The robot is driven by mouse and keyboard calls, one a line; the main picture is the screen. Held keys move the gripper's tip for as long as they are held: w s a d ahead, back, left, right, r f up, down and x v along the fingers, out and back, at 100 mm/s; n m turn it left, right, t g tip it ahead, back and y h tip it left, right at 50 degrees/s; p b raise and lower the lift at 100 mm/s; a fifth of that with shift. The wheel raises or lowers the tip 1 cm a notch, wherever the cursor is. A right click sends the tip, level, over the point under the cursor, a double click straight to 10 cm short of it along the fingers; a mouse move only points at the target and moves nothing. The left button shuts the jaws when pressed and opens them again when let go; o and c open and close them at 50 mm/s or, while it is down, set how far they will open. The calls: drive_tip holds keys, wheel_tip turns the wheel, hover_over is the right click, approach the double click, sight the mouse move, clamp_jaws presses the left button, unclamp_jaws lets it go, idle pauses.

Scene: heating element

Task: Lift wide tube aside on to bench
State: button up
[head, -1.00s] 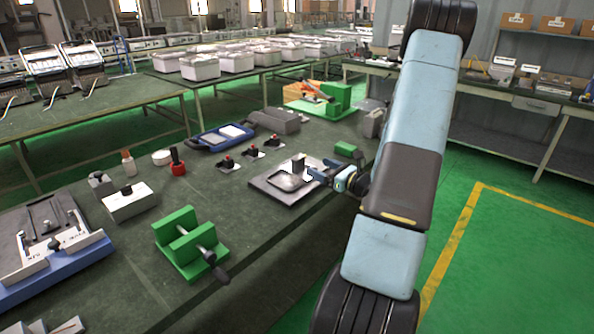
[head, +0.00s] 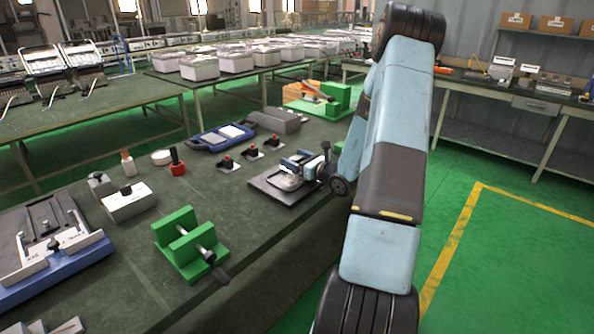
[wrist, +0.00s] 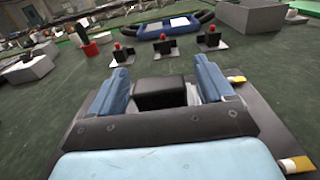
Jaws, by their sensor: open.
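My gripper (head: 290,163) is over the dark square plate (head: 266,190) near the bench's right edge in the head view. In the wrist view my gripper (wrist: 160,68) is open, with two blue fingers pointing away. A black block-like piece (wrist: 160,93) shows between the fingers, with a gap on each side; I cannot tell whether it is part of my gripper or a thing on the plate. I cannot pick out a wide tube for certain. The plate also shows in the wrist view (wrist: 265,108), with part of its top hidden by my gripper.
The bench (head: 110,255) has several small black stands with red knobs (head: 227,163) beyond the plate. A blue-framed tray (head: 222,137) and a grey box (head: 275,121) lie further back. A green clamp block (head: 188,243) stands front left. Bare bench lies between it and the plate.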

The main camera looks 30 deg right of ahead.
drive_tip(key=shift+w+a, duration=0.1)
drive_tip(key=shift+w, duration=0.15)
drive_tip(key=c, duration=1.4)
